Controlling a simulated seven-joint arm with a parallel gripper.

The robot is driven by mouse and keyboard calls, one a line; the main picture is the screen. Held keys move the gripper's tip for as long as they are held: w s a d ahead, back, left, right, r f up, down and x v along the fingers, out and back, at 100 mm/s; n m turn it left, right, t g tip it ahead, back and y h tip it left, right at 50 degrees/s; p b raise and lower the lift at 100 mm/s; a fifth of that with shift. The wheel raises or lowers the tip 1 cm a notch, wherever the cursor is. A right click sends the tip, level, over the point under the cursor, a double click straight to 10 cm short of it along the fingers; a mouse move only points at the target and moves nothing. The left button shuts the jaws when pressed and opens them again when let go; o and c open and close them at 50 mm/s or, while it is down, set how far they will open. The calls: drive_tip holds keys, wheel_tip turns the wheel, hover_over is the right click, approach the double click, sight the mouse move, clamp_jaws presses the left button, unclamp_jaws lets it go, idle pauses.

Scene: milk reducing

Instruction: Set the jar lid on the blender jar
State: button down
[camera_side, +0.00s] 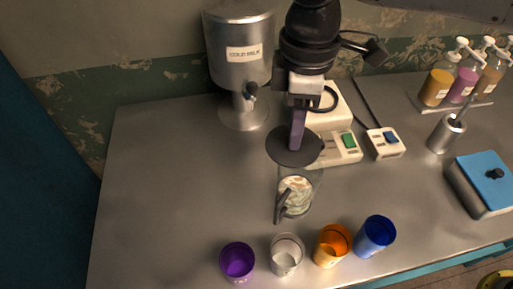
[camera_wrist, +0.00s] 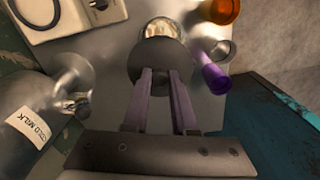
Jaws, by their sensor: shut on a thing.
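The jar lid (camera_side: 279,148) is a dark round disc. My gripper (camera_side: 295,146) points down and is shut on it, holding it in the air. In the wrist view the lid (camera_wrist: 160,53) lies at the tips of my gripper's two purple fingers (camera_wrist: 160,72). What the fingers pinch is hard to see. The clear blender jar (camera_side: 306,202), with a dark handle and pale contents, stands on the table. In the side view it shows below the lid and slightly right. In the wrist view the jar (camera_wrist: 163,27) shows beyond the lid, which partly hides it. The two look apart.
Purple (camera_side: 238,261), clear (camera_side: 287,254), orange (camera_side: 332,245) and blue (camera_side: 375,236) cups line the front. A white blender base (camera_side: 340,148) stands behind the jar. A cold milk dispenser (camera_side: 240,65) is at back left. The table's left part is clear.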

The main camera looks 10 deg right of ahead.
sight(306, 145)
drive_tip(key=shift+s+d+r, duration=0.2)
drive_tip(key=shift+d+r, duration=0.05)
drive_tip(key=shift+d, duration=0.4)
drive_tip(key=shift+s+d+f, duration=0.15)
drive_tip(key=shift+d+f, duration=0.05)
drive_tip(key=shift+d, duration=0.15)
drive_tip(key=shift+f, duration=3)
drive_tip(key=shift+f, duration=0.1)
drive_tip(key=c, duration=0.6)
unclamp_jaws()
drive_tip(key=shift+c, duration=0.2)
drive_tip(key=shift+o, duration=0.2)
drive_tip(key=o, duration=0.4)
drive_tip(key=shift+o, duration=0.2)
